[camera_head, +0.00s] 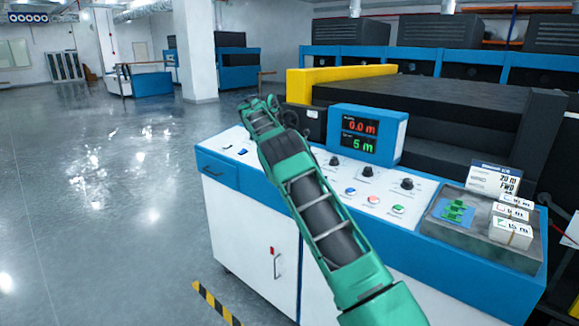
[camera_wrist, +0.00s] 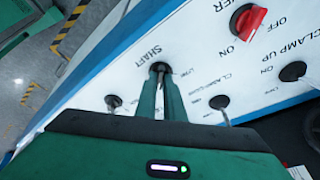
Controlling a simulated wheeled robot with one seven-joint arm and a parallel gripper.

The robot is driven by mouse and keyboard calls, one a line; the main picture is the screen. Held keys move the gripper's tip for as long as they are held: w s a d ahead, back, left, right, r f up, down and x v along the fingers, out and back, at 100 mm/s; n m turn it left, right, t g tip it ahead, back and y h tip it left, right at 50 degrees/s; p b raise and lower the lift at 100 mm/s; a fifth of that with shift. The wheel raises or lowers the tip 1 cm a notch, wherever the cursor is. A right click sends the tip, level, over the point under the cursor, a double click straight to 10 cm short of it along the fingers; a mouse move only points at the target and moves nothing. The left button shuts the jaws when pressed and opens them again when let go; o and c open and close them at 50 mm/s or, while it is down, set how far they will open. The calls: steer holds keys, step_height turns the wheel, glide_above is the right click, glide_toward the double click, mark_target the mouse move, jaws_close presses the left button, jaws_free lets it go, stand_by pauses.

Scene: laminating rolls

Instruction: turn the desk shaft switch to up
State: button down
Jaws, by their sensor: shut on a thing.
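The shaft switch (camera_wrist: 159,67) is a small round black switch on the white desk panel, next to the printed word SHAFT in the wrist view. My gripper (camera_wrist: 162,79) is over it, with its two green fingers close together on the switch's lever. The fingers hide most of the lever, so I cannot tell which way it points. In the head view my green arm reaches across the desk (camera_head: 250,178), and the shaft switch is not discernible there.
A red power knob (camera_wrist: 249,20) and black switches to the left (camera_wrist: 113,102), right (camera_wrist: 219,102) and far right (camera_wrist: 292,71) surround the shaft switch. A display box (camera_head: 368,134) and a tray (camera_head: 470,246) with labelled blocks stand on the desk. Open floor lies left.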

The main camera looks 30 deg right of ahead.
steer(key=shift+d, duration=0.25)
steer(key=c, duration=1.9)
jaws_free()
steer(key=shift+f, duration=0.15)
steer(key=shift+o, duration=0.2)
steer(key=shift+a, duration=0.1)
